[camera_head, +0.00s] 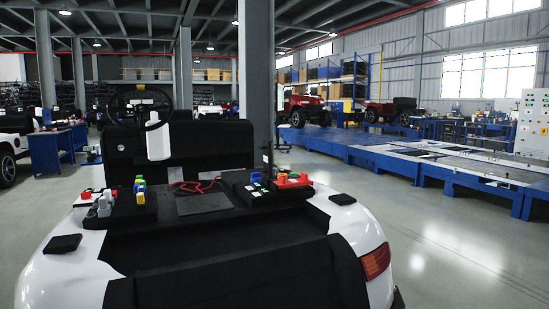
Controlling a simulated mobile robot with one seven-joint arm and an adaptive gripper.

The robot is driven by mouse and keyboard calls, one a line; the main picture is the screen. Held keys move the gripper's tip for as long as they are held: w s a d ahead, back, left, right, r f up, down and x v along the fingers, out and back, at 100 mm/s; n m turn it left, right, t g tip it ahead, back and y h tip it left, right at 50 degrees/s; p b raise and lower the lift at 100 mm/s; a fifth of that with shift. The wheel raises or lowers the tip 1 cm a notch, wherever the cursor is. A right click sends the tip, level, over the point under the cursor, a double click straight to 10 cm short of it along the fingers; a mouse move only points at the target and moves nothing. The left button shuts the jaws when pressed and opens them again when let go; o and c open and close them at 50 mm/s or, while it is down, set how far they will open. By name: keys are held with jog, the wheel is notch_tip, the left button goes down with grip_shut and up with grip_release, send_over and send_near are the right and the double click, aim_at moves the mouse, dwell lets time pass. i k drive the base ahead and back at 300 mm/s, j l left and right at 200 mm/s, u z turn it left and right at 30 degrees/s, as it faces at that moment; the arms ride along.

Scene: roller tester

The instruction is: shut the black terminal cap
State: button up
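An open white vehicle (365,225) with a black interior fills the lower middle of the head view. On its right is a black box (240,188) with red (291,180), green and white parts on top. A small dark upright piece (267,160) stands at this box. It may be the black terminal cap standing open, but it is too small to tell. On the left are grey connector-like parts (104,205) with a red piece (86,194) and several coloured parts (139,190). My gripper is not in view.
A dark flat pad (205,203) and red cables (195,186) lie between the two groups. Black square pads sit on the left (62,243) and right (342,199) fenders. A steering wheel (139,106) and white bottle-like object (157,138) rise behind. Floor at right is clear.

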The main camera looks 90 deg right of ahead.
aim_at(266, 170)
jog(key=z, duration=1.6)
